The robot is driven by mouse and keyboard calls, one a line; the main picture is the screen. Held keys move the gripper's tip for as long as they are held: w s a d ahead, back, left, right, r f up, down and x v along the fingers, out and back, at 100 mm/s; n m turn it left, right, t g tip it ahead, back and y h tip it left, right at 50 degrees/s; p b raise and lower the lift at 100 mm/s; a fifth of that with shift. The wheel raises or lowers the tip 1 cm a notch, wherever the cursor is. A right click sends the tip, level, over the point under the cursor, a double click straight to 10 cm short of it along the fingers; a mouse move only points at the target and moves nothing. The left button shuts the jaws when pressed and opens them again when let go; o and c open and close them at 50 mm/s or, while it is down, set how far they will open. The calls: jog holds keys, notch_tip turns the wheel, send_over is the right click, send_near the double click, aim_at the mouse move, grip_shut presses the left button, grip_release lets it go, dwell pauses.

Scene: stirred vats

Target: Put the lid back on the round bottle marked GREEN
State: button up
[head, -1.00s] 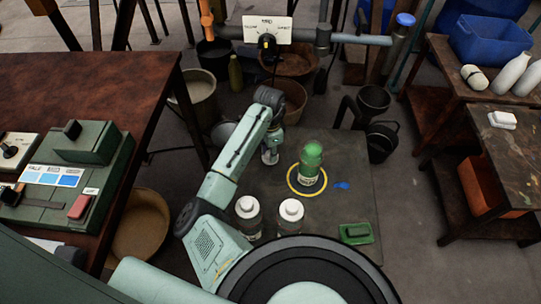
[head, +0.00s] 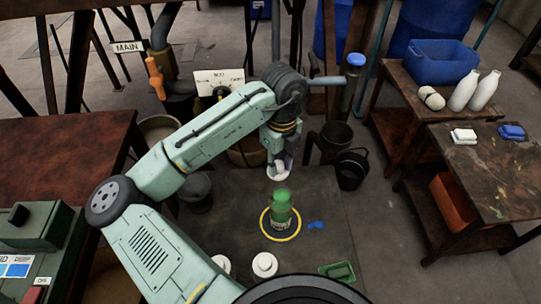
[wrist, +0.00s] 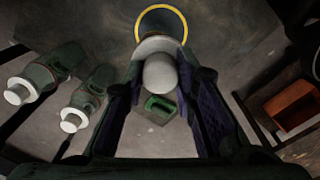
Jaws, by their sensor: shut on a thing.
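The green round bottle (head: 281,206) stands upright inside a yellow ring (head: 264,231) on the dark table. I cannot read its label. My gripper (head: 279,166) points down above and slightly behind the bottle in the head view, shut on a white lid (head: 284,175). The lid is clear of the bottle. In the wrist view, the pale lid (wrist: 158,70) with its rounded knob sits between the fingers. The yellow ring (wrist: 184,22) shows beyond the lid there, and the bottle is mostly hidden.
Two white-capped bottles stand at the table's front, one with a cap at the middle (head: 265,265) and one to its left (head: 220,264). A green dish (head: 342,271) and a small blue patch (head: 316,225) lie to the right. Black buckets (head: 352,169) stand beyond the table.

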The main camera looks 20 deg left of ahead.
jog(key=shift+s+d+r+m, duration=0.25)
jog(key=shift+s+d+m, duration=0.15)
jog(key=shift+s+m, duration=0.15)
jog(key=shift+s+d+r+m, duration=0.2)
jog(key=shift+s+d+m, duration=0.2)
jog(key=shift+m, duration=0.45)
jog(key=shift+s+d+f+b, duration=0.1)
jog(key=shift+f+b, duration=1.15)
jog(key=shift+f, duration=0.35)
jog(key=shift+s+d+f+b, duration=0.1)
jog(key=shift+f+b, duration=1.1)
jog(key=shift+f, duration=0.4)
jog(key=shift+f, duration=0.15)
jog(key=o, duration=0.9)
jog(key=shift+o, duration=0.6)
jog(key=o, duration=0.4)
